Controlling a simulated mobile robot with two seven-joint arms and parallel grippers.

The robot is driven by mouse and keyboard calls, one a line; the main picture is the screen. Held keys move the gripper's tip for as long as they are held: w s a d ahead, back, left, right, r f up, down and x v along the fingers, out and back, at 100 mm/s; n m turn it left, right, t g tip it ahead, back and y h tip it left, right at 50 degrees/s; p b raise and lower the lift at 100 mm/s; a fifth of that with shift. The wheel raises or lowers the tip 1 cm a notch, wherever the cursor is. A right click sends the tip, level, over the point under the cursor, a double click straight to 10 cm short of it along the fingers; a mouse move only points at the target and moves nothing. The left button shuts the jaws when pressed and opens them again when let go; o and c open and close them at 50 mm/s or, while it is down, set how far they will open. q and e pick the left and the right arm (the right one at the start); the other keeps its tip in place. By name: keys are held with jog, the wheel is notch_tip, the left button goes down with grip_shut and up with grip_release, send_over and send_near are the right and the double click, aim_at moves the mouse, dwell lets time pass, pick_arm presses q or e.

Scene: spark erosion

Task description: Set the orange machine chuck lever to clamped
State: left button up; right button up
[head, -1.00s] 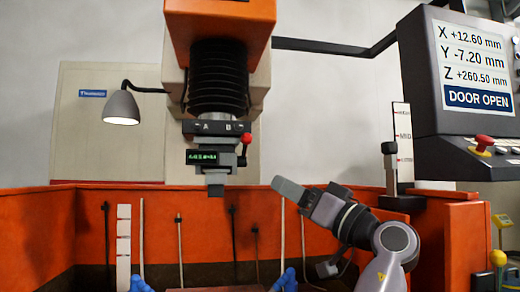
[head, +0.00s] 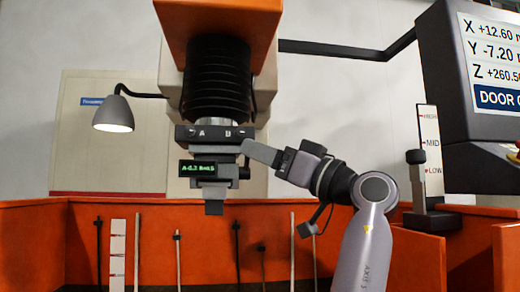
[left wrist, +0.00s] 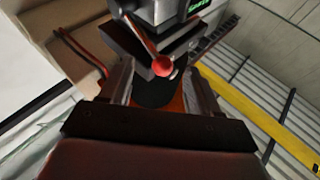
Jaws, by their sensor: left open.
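The orange machine head (head: 218,35) hangs at the upper middle of the head view, with the chuck (head: 212,140) below its black bellows. The chuck's lever has a silver arm and a red ball knob (left wrist: 162,66), clear in the left wrist view. In the head view now the knob is hidden behind my left gripper (head: 258,153), which reaches the chuck's right side. In the left wrist view my left gripper (left wrist: 160,82) is open, and the knob appears between its two fingertips. I cannot tell whether they touch it. My right gripper is not in view.
A small green-lit display (head: 199,169) sits under the chuck. A grey lamp (head: 114,113) is at the left. A post with a LOW/MID scale (head: 430,150) and a control screen (head: 490,60) stand at the right. Orange tank walls (head: 35,245) with hanging rods lie below.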

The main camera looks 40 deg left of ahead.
pick_arm(q)
jog(key=shift+x, duration=0.75)
grip_shut()
jog(key=shift+a+f, duration=0.1)
